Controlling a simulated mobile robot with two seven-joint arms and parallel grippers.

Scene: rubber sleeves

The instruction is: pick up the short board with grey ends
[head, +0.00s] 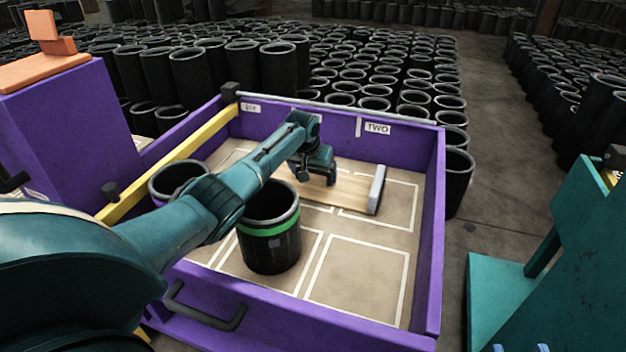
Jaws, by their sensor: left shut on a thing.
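The short board (350,194) is pale wood with a grey end block (377,189) at its right. It lies in the back part of the purple-walled tray (437,215). Its left end is hidden behind my left arm and gripper. My left gripper (331,182) is shut on the board, near its middle, with the fingers pointing down. I cannot tell whether the board touches the tray floor. My right gripper is not in view.
A black sleeve with a green band (269,232) stands in the tray below my left forearm. Another sleeve (177,181) stands at the left by a yellow bar (160,172). White outlined spaces at the front right of the tray are clear. Many black sleeves stand behind it.

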